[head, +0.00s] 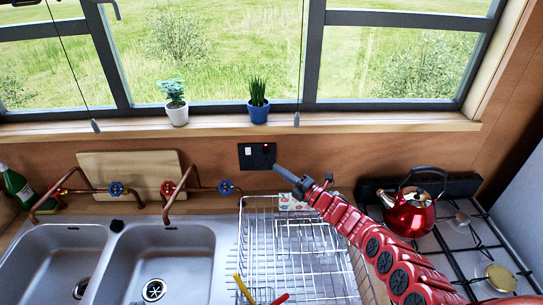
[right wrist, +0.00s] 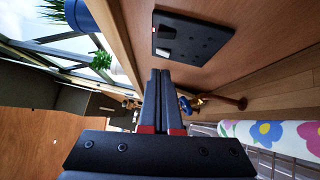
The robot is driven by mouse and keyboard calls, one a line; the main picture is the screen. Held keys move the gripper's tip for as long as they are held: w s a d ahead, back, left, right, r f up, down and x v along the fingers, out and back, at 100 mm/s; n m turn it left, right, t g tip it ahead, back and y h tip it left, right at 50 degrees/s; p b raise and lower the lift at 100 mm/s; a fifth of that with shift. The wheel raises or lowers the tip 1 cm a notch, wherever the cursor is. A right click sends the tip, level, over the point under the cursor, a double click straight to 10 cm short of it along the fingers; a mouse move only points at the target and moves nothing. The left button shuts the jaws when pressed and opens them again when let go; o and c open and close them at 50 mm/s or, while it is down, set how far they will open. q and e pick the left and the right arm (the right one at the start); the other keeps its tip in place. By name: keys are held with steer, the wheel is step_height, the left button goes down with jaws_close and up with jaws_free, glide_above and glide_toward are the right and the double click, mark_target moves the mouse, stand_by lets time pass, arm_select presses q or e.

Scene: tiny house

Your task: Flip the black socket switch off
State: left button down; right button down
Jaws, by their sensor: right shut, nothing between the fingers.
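The black socket (head: 257,156) is on the wooden wall below the window sill, with a small white part and a red light at its upper edge. My left gripper is not in view.
A wire dish rack (head: 245,240) stands under my right arm. A red kettle (head: 410,212) is on the stove at right. Copper taps (head: 167,188) and a double sink (head: 165,235) are at left. A blue potted plant (head: 258,110) stands on the sill above the socket.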

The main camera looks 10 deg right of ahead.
mark_target(266, 151)
steer(key=shift+w+a+r+b, duration=0.1)
steer(key=shift+w+a+b, duration=0.2)
steer(key=shift+w, duration=0.75)
steer(key=shift+w+a+r+b, duration=0.15)
steer(key=shift+w+b, duration=0.3)
steer(key=shift+w, duration=0.6)
steer(key=shift+w+a+b, duration=0.3)
steer(key=shift+w+b, duration=0.05)
steer(key=shift+w, duration=0.7)
steer(key=shift+w+d+r, duration=0.1)
steer(key=shift+w+r, duration=0.05)
steer(key=shift+w, duration=0.1)
steer(key=shift+r, duration=0.1)
